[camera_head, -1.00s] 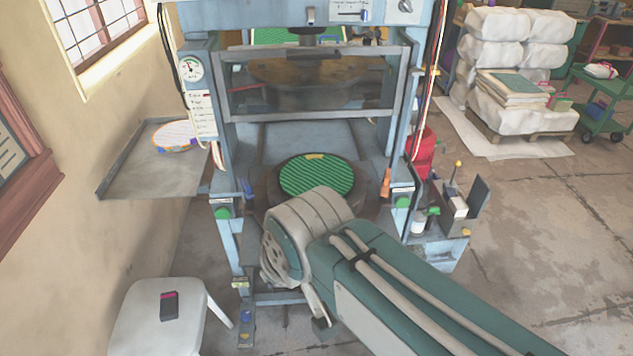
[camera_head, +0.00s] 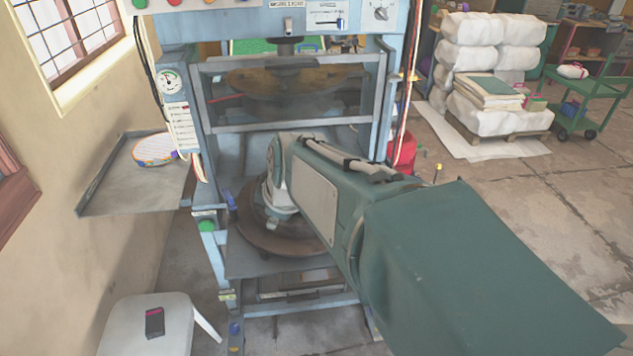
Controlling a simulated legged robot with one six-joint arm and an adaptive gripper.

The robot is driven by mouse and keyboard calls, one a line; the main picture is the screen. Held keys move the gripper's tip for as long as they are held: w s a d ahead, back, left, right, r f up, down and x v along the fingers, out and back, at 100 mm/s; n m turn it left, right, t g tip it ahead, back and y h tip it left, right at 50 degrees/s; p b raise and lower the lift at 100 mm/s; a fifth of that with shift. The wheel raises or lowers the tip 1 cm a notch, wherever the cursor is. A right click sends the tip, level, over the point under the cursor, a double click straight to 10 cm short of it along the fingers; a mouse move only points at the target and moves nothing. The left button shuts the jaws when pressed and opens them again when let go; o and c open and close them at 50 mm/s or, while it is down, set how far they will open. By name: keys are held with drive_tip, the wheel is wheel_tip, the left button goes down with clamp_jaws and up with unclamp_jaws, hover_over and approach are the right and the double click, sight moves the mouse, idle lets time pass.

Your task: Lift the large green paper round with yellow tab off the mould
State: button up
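The dark round mould (camera_head: 257,232) sits on the lower bed of the blue press. Its left and front rim show in the head view. My green and grey arm reaches in over it from the lower right. The large green paper round with yellow tab is hidden behind my arm. My gripper's fingers are hidden too, behind the arm's far end above the mould. I cannot tell whether they touch the paper round.
The press's clear guard (camera_head: 290,92) is raised above the mould, between blue uprights. A side tray (camera_head: 110,195) at left holds a white round with coloured rim (camera_head: 153,149). A white stool (camera_head: 150,325) with a dark handset (camera_head: 154,322) stands at lower left.

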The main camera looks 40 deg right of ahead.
drive_tip(key=w+d+f+n, duration=0.2)
drive_tip(key=d+n, duration=0.1)
drive_tip(key=d, duration=0.5)
drive_tip(key=w+d+f+n+h, duration=0.1)
drive_tip(key=w+d+f+n, duration=0.1)
drive_tip(key=d, duration=0.6)
drive_tip(key=shift+w+d+f+n, duration=0.25)
drive_tip(key=shift+d+f+n, duration=0.1)
drive_tip(key=shift+f+n, duration=0.6)
drive_tip(key=shift+r, duration=0.15)
drive_tip(key=x, duration=1)
drive_tip(key=shift+w+f, duration=0.2)
drive_tip(key=shift+f, duration=0.15)
clamp_jaws()
